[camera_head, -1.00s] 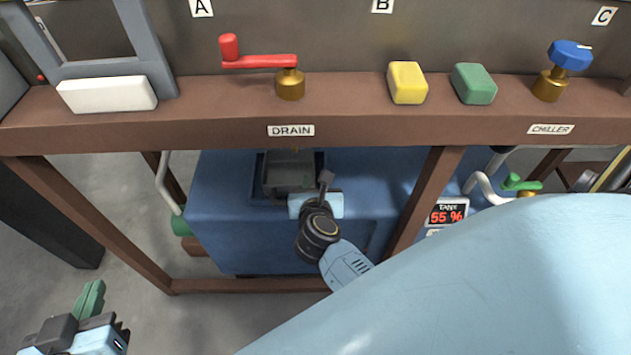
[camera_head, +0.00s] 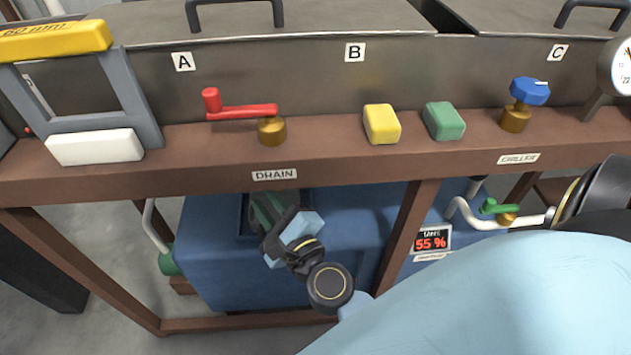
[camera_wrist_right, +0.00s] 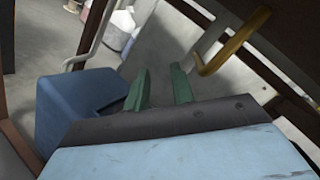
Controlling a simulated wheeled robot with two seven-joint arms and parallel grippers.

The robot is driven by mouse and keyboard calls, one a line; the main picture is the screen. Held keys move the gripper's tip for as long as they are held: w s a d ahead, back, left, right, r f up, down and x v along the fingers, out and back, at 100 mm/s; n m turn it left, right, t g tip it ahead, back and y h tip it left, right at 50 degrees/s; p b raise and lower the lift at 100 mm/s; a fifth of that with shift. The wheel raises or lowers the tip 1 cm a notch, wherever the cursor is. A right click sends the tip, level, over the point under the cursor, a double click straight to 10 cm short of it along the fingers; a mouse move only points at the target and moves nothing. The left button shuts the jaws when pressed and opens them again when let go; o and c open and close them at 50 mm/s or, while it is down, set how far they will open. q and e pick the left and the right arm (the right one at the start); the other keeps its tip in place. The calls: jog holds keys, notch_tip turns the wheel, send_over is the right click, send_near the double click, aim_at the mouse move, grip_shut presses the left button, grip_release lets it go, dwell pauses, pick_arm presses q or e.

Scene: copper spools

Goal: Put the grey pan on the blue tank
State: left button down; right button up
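The blue tank (camera_head: 205,270) stands under the brown bench, with a dark recess (camera_head: 232,212) in its top; part of it also shows in the right wrist view (camera_wrist_right: 75,110). My right gripper (camera_head: 268,208) is over this recess, below the DRAIN label. In the right wrist view its two green fingers (camera_wrist_right: 160,82) are apart with nothing between them. I cannot make out the grey pan now; the gripper and the bench beam hide part of the recess. My left gripper is out of view.
The brown bench beam (camera_head: 330,170) runs above the tank, with a post (camera_head: 408,235) right of the gripper. A red drain handle (camera_head: 245,112), yellow block (camera_head: 381,124) and green block (camera_head: 444,121) sit on it. A brass-coloured pipe (camera_wrist_right: 230,42) is near the fingers.

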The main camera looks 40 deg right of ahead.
jog(key=s+a+n+g+y, duration=0.5)
jog(key=a+n+y, duration=0.25)
jog(key=n, duration=1.15)
jog(key=s+d+f+n+g+h, duration=0.6)
jog(key=s+d+n, duration=0.2)
jog(key=d+n, duration=0.1)
jog(key=shift+d+n, duration=0.2)
jog(key=shift+n, duration=0.4)
jog(key=shift+w+f, duration=0.1)
